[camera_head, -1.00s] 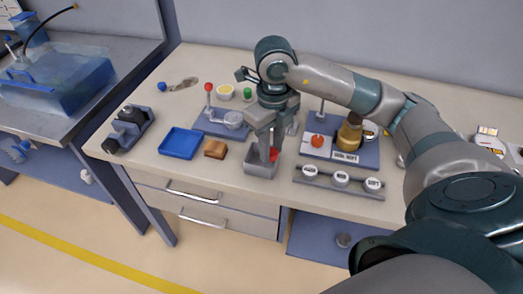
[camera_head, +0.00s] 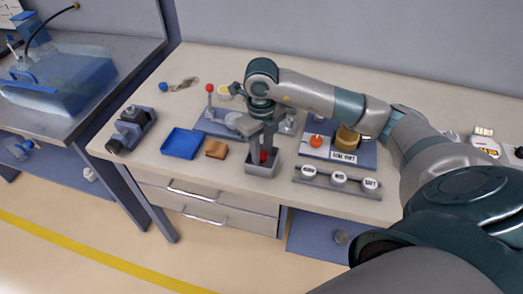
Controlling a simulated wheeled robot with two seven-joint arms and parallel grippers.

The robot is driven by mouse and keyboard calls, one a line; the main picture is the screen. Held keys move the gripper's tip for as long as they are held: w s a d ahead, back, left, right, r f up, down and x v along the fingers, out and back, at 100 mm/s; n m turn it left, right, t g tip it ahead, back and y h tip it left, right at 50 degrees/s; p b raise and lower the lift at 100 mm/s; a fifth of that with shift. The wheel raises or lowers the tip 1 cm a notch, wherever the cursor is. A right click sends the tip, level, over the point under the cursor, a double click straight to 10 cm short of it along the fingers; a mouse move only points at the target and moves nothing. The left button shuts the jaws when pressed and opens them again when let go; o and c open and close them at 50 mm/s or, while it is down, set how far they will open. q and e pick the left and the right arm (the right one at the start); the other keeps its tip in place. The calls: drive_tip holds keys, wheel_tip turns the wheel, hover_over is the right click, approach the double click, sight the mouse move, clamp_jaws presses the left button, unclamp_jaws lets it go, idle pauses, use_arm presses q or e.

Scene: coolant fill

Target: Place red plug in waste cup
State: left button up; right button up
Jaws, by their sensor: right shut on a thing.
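My right gripper (camera_head: 262,152) points down over the small grey box-shaped cup (camera_head: 260,170) near the front edge of the bench. It is shut on the red plug (camera_head: 263,157), which shows between and beside the fingertips. The plug is at the level of the cup's opening, within its outline. The fingers partly hide the plug, and I cannot tell whether it touches the cup. My left gripper is not in view.
A brown block (camera_head: 216,149) and a blue tray (camera_head: 181,143) lie left of the cup. A rail with round labelled buttons (camera_head: 339,178) is to the right. Behind it stands a blue-grey board with an orange-red knob (camera_head: 317,141) and a brass part (camera_head: 347,138).

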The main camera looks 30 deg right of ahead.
drive_tip(key=shift+f, duration=0.6)
drive_tip(key=shift+f, duration=0.15)
drive_tip(key=o, duration=0.6)
drive_tip(key=shift+c, duration=0.2)
